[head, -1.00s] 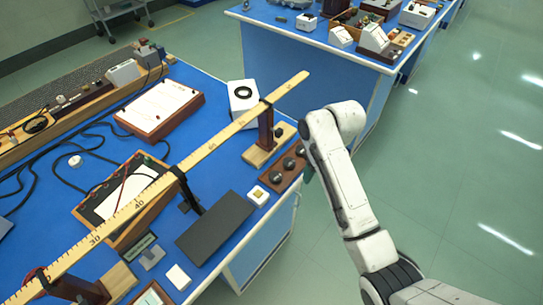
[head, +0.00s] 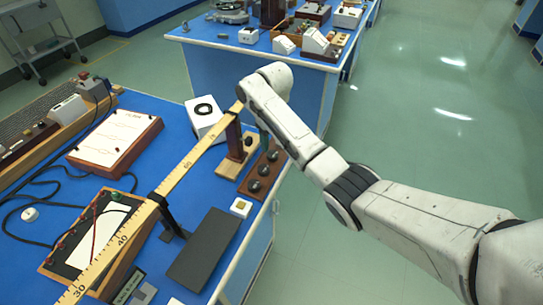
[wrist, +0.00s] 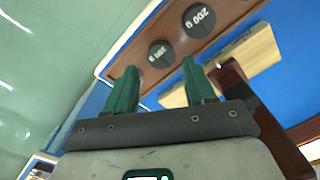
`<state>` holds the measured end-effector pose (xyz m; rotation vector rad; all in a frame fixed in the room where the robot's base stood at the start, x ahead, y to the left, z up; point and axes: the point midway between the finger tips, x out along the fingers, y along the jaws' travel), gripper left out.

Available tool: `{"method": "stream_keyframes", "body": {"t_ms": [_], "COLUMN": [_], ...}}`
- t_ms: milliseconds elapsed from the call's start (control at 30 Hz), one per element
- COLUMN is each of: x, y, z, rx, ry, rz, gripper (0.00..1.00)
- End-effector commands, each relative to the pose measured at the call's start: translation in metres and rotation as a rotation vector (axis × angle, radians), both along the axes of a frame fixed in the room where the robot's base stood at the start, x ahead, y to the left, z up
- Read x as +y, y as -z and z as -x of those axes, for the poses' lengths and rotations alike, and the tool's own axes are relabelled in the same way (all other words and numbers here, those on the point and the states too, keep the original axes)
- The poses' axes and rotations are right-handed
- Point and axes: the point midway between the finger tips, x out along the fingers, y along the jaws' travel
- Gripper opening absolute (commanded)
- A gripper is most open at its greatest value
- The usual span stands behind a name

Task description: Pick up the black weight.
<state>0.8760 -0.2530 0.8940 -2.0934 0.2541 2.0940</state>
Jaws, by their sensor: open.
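Several black round weights sit in a brown wooden block at the right edge of the near blue bench; the head view shows one dark weight (head: 263,170) in the middle of the row. In the wrist view one weight (wrist: 199,20) has an upside-down "200 g" label, and a smaller-looking weight (wrist: 160,53) lies just beyond the gap between my fingertips. My gripper (wrist: 159,66) has two green fingers, spread apart with nothing between them. It is over the block, apart from the weights as far as I can tell. In the head view my arm mostly hides the gripper.
A wooden stand (head: 236,150) holding a long ruler (head: 165,187) is close beside the block. A white box (head: 205,117), a black plate (head: 204,248) and a small white-topped block (head: 241,207) are nearby. Open floor (head: 425,130) lies to the right.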

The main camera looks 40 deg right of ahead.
Motion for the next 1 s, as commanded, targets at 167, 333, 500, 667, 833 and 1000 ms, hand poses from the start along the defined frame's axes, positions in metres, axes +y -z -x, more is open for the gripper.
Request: {"method": "stream_keyframes", "body": {"t_ms": [167,333,500,667,833,1000], "x": [0.0,0.0,0.001,0.001,0.001,0.001], "y": [0.016,0.042,0.053,0.054,0.053,0.053], "z": [-0.001,-0.003,-0.003,-0.003,-0.003,-0.003], "rx": [0.004,0.003,0.001,0.0,0.0,0.0], "ry": [0.001,0.001,0.0,0.0,0.0,0.0], "rz": [-0.001,-0.001,0.0,0.0,0.0,0.0], "gripper": [0.54,0.54,0.54,0.54,0.43,0.27]}}
